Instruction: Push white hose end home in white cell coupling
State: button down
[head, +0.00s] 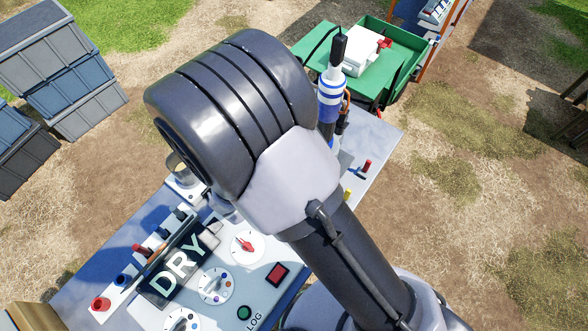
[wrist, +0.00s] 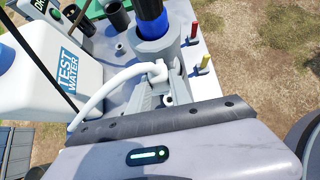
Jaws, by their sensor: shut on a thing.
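In the wrist view the white hose (wrist: 95,103) bends up from the lower left and across to my gripper (wrist: 162,78). My gripper is shut on the hose near its end, beside the base of a grey cylindrical holder (wrist: 155,52) with a blue and black body standing in it. The hose end is mostly hidden by the jaws. I cannot clearly make out the white cell coupling, nor whether the hose end touches it. In the head view my own arm covers the gripper, the hose and the coupling.
A white "TEST WATER" container (wrist: 62,62) stands close on the left. Red and yellow valve handles (wrist: 194,30) stand to the right. The head view shows a panel with a "DRY" display (head: 180,263), dials and a green cart (head: 402,48) beyond the bench.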

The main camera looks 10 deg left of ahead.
notch_tip(320, 180, down, 6)
jog(key=b, duration=0.5)
jog(key=shift+b, duration=0.4)
jog(key=shift+f+b, duration=2.25)
jog(key=shift+b, duration=0.5)
dwell(0.6)
jog(key=c, duration=1.1)
grip_release()
jog(key=shift+r, duration=0.1)
jog(key=p+v, duration=0.4)
jog(key=v, duration=1.3)
jog(key=shift+s+p, duration=0.2)
jog(key=shift+p, duration=0.15)
jog(key=shift+a+r, duration=0.1)
